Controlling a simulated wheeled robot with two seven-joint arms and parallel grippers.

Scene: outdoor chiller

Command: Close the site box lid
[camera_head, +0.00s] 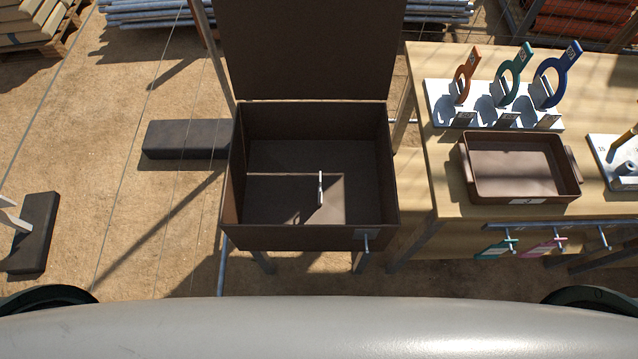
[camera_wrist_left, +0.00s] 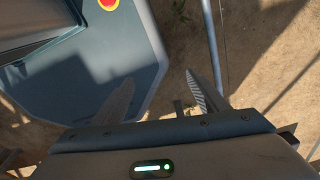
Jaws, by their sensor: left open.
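The brown site box (camera_head: 235,185) stands open on legs in the middle of the head view. Its lid (camera_head: 308,50) is raised at the back, roughly upright, its top cut off by the picture edge. A thin pale upright piece (camera_head: 320,188) shows inside the box, which is otherwise mostly bare. My left gripper (camera_wrist_left: 160,95) shows only in the left wrist view, with its two fingers apart and nothing between them, above sandy ground. Neither gripper is in the head view.
A wooden table (camera_head: 445,190) at the right holds a brown tray (camera_head: 525,198) and a rack with orange, green and blue ring-shaped tags (camera_head: 517,75). Dark blocks (camera_head: 187,139) lie on the ground left of the box. Stacked pipes (camera_head: 150,12) lie behind.

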